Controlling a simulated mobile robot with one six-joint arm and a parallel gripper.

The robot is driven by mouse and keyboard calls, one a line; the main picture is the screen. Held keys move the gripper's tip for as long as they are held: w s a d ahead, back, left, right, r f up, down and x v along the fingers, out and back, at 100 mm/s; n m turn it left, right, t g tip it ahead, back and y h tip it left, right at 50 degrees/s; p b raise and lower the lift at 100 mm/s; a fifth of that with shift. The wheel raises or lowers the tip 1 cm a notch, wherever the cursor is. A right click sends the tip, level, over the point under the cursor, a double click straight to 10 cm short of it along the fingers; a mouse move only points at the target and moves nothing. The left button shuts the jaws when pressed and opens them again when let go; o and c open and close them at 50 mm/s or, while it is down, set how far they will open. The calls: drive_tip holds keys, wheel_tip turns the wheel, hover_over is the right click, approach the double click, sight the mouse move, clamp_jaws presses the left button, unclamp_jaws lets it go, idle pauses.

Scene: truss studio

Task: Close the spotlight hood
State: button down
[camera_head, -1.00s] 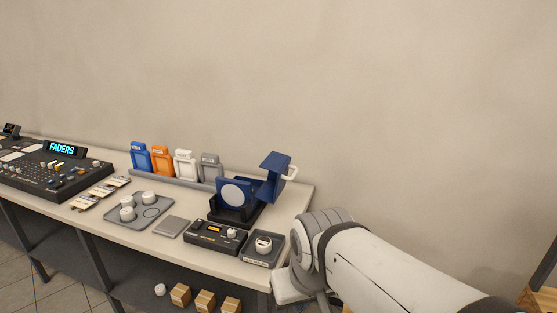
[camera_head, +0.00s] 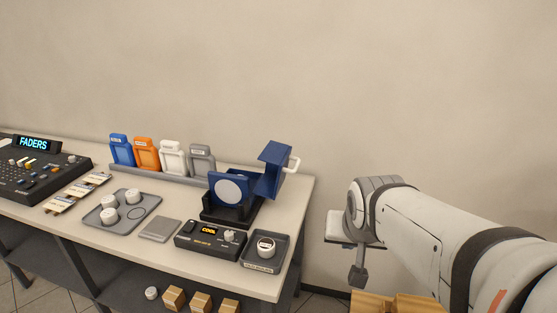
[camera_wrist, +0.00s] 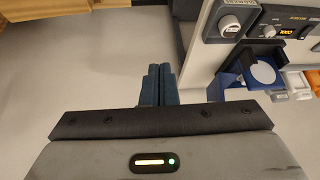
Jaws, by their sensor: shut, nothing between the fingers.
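The spotlight (camera_head: 229,188) is a blue box with a pale round lens on a black stand near the bench's right end. Its blue hood (camera_head: 273,170) is swung up and open at the right side of the lamp, with a white loop handle (camera_head: 293,163). In the wrist view the spotlight's lens (camera_wrist: 263,73) shows at the right; the hood is hard to make out there. My gripper (camera_head: 357,276) hangs off the bench's right end, apart from the hood and lower. Its dark fingers (camera_wrist: 157,72) are together and empty in the wrist view.
A control box (camera_head: 209,241) and a grey tray with a white knob (camera_head: 265,248) stand in front of the spotlight. Blue, orange, white and grey frames stand in a rack (camera_head: 160,171) to its left. Wooden items (camera_head: 398,302) lie low near my gripper. Free floor lies right of the bench.

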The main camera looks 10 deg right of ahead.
drive_tip(key=w+d+f+m+t+b, duration=0.2)
drive_tip(key=w+d+m+t+b, duration=0.15)
drive_tip(key=w, duration=0.75)
drive_tip(key=m+t+y+b, duration=0.8)
drive_tip(key=t+b, duration=0.1)
drive_tip(key=b, duration=0.5)
approach(288, 155)
drive_tip(key=w+d, duration=0.2)
drive_tip(key=w, duration=0.2)
drive_tip(key=shift+w+a+r, duration=0.1)
drive_tip(key=shift+w+a, duration=0.2)
drive_tip(key=shift+a, duration=0.35)
drive_tip(key=shift+w+a+r, duration=0.1)
drive_tip(key=shift+w+a, duration=0.25)
drive_tip(key=shift+a, duration=0.3)
drive_tip(key=shift+w+a+r, duration=0.1)
drive_tip(key=shift+w+a, duration=0.2)
drive_tip(key=shift+a, duration=0.35)
